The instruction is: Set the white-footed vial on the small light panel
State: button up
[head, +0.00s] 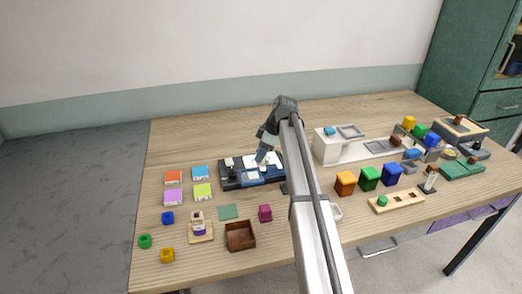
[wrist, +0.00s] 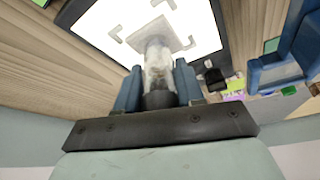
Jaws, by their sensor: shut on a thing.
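My gripper (wrist: 157,78) has its two blue fingers shut on a clear glass vial (wrist: 158,62). The vial's square whitish foot (wrist: 162,36) points away from the gripper, over a bright white light panel (wrist: 97,22) with pale corner marks and a dark frame. The foot lies within the panel's outline in the wrist view, close to the corner marks. I cannot tell whether it touches the panel. In the head view my gripper (head: 266,154) is low over the dark equipment in the table's middle. The vial is too small to make out there.
Coloured tiles and a brown open box (head: 240,236) lie at left and front. A white stand (head: 333,146) and several coloured blocks are at right. Bare wood shows behind the gripper.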

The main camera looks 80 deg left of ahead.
jog(key=o, duration=1.1)
jog(key=shift+r, duration=0.1)
jog(key=v, duration=1.3)
jog(key=shift+w+r, duration=0.15)
jog(key=shift+r, duration=0.1)
